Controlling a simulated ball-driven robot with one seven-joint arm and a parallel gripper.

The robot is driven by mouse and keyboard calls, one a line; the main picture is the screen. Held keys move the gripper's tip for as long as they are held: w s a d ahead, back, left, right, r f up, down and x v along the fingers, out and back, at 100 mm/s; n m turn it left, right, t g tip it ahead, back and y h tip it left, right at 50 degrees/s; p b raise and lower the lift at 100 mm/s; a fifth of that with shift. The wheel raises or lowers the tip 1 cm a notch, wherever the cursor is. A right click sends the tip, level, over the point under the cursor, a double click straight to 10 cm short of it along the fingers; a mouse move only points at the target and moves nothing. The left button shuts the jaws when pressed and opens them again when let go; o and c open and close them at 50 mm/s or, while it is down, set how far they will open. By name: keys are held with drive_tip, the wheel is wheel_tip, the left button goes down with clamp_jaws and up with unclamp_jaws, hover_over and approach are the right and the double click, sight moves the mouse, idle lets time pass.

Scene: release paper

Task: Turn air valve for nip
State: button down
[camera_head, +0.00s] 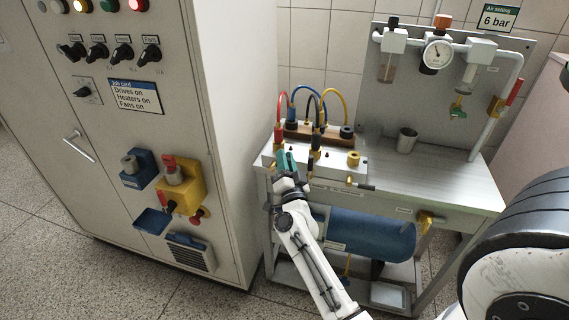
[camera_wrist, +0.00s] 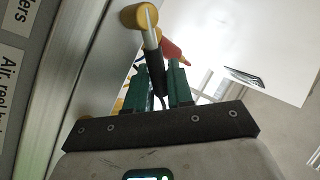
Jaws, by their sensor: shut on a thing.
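My gripper (camera_head: 287,162) is at the left end of the bench's white manifold block (camera_head: 325,168), its green fingers up against the front. In the wrist view my gripper (camera_wrist: 160,82) has its two green fingers on either side of a black-handled valve lever (camera_wrist: 152,62). The lever runs from a round yellow valve body (camera_wrist: 139,17) down between the fingers, and my gripper is shut on it. A red part (camera_wrist: 176,52) shows just behind it. The head view hides the gripped lever behind the fingers. Another yellow valve (camera_head: 353,158) sits at the block's right end.
Red, blue and yellow hoses (camera_head: 342,101) arch over the block. A metal cup (camera_head: 406,139) stands on the bench. A gauge (camera_head: 437,55) and "6 bar" sign (camera_head: 496,18) are behind. A blue tank (camera_head: 365,236) lies below. The control cabinet (camera_head: 225,200) stands close at left.

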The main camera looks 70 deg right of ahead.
idle(0.3)
drive_tip(key=c, duration=1.1)
unclamp_jaws()
drive_tip(key=shift+c, duration=0.2)
drive_tip(key=shift+r, duration=0.1)
